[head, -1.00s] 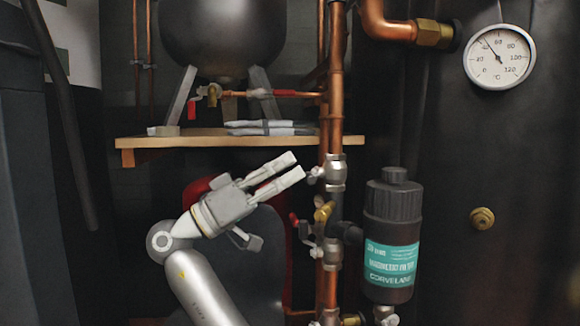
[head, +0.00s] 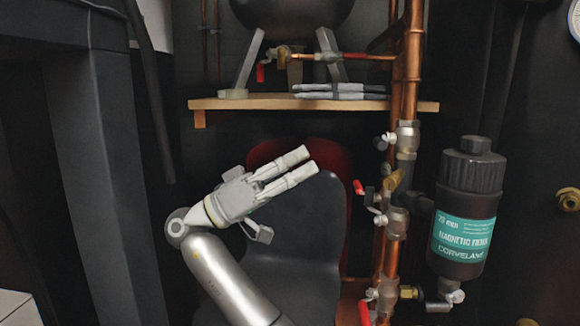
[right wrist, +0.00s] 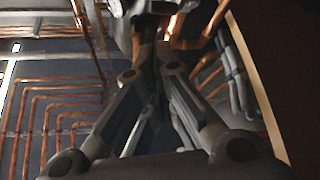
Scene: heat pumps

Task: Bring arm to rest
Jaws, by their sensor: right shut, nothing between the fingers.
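My right gripper (head: 301,165) is in the middle of the head view, at the end of my silver-grey arm. It points up and to the right, below the wooden shelf, in front of a dark chair with a red part behind it. Its two pale fingers lie close side by side and hold nothing. In the right wrist view the fingers (right wrist: 157,62) come together at the top centre. My left gripper does not show in either view.
Copper pipes (head: 410,62) with valves stand right of the gripper, beside a black magnetic filter (head: 467,205). The wooden shelf (head: 225,104) holds folded grey cloths (head: 340,91) under a dark tank (head: 290,10). A dark chair (head: 290,265) stands behind my arm.

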